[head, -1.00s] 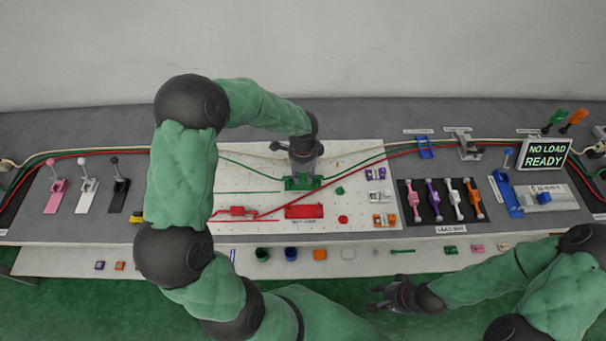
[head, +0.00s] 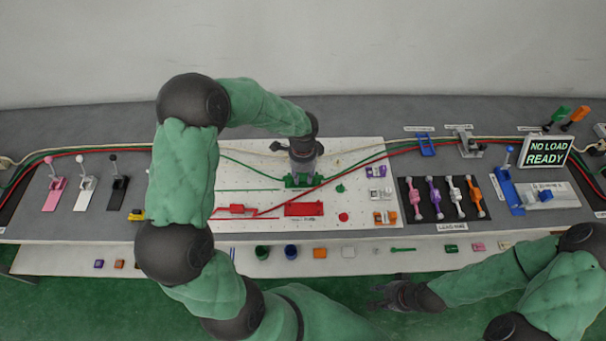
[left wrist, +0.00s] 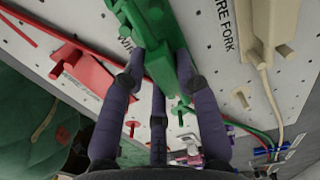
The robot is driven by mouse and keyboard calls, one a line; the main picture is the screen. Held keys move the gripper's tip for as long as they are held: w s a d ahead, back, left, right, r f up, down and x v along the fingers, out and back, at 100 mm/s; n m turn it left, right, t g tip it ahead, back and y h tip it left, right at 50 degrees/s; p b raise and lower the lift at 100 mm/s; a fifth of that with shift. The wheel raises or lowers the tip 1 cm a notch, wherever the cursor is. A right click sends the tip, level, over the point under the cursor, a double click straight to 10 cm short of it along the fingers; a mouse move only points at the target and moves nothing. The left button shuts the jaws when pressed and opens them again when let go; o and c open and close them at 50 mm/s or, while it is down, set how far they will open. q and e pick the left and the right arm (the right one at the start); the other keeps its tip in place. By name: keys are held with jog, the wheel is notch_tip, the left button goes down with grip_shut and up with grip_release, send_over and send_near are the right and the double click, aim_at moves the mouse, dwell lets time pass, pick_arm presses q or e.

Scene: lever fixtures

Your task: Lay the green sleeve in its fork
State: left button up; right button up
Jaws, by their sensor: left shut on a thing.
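My left gripper (head: 302,178) reaches down onto the white pegboard at the green fork (head: 290,182). In the left wrist view its fingers (left wrist: 160,68) are shut on the green sleeve (left wrist: 158,66), one finger on each side. The sleeve and the green fork merge into one green shape there, so I cannot tell whether the sleeve is fully seated. In the head view the gripper hides most of the sleeve. My right gripper (head: 385,298) is low in front of the bench, away from the board; its jaw state is too small to judge.
A red fork (left wrist: 85,70) and a cream fork (left wrist: 268,35) flank the green one in the left wrist view. A red block (head: 304,209) lies on the board in front. Red and green wires cross the board. Colored handles (head: 436,198) stand at right.

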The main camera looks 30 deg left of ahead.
pick_arm(q)
jog(key=shift+f+b, duration=0.35)
jog(key=shift+f, duration=0.25)
dwell(0.3)
jog(key=o, duration=1.1)
jog(key=shift+o, duration=0.2)
jog(key=o, duration=0.4)
jog(key=shift+r, duration=0.1)
jog(key=shift+r+p, duration=2.9)
jog(key=shift+r, duration=0.55)
